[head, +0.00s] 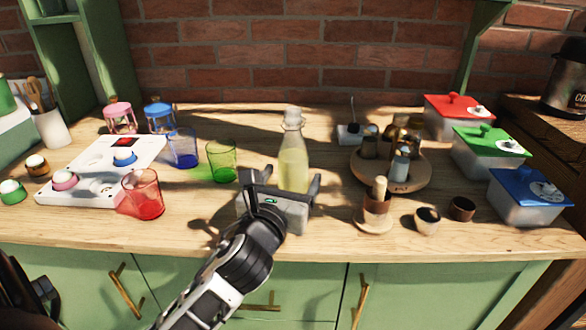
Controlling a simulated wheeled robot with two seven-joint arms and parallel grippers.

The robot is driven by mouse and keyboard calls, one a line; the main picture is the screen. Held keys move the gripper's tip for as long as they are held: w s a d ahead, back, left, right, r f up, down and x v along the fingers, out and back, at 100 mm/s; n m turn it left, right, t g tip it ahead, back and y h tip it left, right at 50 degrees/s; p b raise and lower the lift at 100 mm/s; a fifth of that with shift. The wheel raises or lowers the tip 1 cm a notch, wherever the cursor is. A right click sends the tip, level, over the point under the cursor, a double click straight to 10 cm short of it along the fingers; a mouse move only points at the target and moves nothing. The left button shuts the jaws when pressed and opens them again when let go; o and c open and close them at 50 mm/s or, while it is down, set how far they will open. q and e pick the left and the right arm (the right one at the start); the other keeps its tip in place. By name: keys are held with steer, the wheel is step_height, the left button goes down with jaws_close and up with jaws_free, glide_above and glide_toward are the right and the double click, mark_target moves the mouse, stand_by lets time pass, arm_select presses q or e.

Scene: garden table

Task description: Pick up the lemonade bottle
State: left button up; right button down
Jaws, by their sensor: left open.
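The lemonade bottle (293,166) stands upright on the wooden worktop in the middle of the head view. It is clear glass with pale yellow liquid in its lower part and a stopper on top. My left gripper (282,190) is open in front of the bottle, with one finger to each side of the bottle's lower part in the picture. The gripper body hides the bottle's base. I cannot tell whether the fingers touch the glass. My right gripper is out of view.
A green glass (222,161), a blue glass (184,148) and a red glass (143,194) stand left of the bottle. Red, green and blue lidded boxes stand far right.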

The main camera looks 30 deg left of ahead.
mark_target(297, 166)
arm_select(q)
steer(key=x, duration=0.4)
steer(key=shift+w, duration=0.2)
steer(key=c, duration=1.3)
steer(key=shift+r, duration=0.1)
steer(key=shift+c, duration=0.8)
steer(key=shift+r, duration=0.1)
